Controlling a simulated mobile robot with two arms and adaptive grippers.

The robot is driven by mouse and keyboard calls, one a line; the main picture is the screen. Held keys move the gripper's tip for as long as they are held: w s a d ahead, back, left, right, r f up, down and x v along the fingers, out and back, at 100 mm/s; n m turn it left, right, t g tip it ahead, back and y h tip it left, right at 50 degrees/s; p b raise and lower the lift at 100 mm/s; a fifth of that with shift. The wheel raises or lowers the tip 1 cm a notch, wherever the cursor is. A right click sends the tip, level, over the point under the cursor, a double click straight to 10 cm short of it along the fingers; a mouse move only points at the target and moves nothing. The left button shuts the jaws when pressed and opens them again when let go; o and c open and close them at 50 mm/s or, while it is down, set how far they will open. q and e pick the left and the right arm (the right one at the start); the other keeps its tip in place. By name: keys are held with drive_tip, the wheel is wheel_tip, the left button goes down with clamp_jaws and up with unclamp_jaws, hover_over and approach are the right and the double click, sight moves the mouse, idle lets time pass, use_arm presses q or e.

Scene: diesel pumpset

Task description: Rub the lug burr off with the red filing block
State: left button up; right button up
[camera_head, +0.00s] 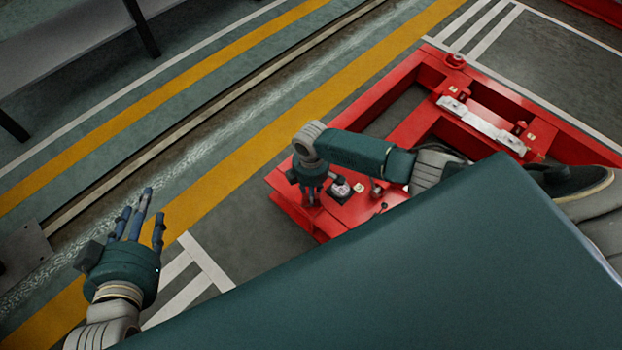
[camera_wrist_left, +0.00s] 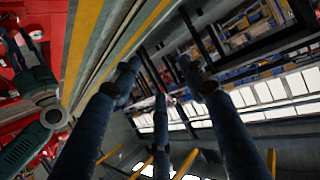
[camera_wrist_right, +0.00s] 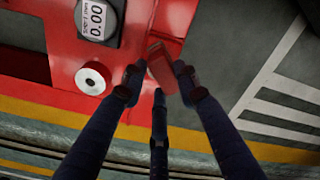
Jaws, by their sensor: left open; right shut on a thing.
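The red filing block (camera_wrist_right: 165,66) shows in the right wrist view between the fingertips of my right gripper (camera_wrist_right: 158,78), which is shut on it. In the head view my right gripper (camera_head: 312,190) points down over the near left corner of the red frame (camera_head: 415,125); the block cannot be made out there. In the right wrist view the block is over or beside the frame's edge; I cannot tell whether it touches. I cannot make out the lug burr. My left gripper (camera_head: 138,228) is open and empty over the floor at left, its fingers also in the left wrist view (camera_wrist_left: 160,85).
A gauge reading 0.00 (camera_wrist_right: 98,20) and a round white part with a dark hole (camera_wrist_right: 93,78) sit on the red frame near my right gripper. A pale bar (camera_head: 480,124) lies across the frame farther back.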

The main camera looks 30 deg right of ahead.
drive_tip(key=shift+w+a+f+b, duration=0.15)
drive_tip(key=shift+w+b, duration=0.2)
drive_tip(key=shift+w, duration=0.15)
use_arm(q)
drive_tip(key=r, duration=0.1)
drive_tip(key=w+r+t, duration=0.1)
drive_tip(key=r, duration=0.1)
drive_tip(key=w+d+r+t, duration=0.1)
drive_tip(key=shift+w+r+h, duration=0.1)
drive_tip(key=shift+r+h, duration=0.2)
drive_tip(key=shift+r, duration=0.05)
use_arm(e)
drive_tip(key=shift+w+a, duration=0.1)
drive_tip(key=shift+w, duration=0.05)
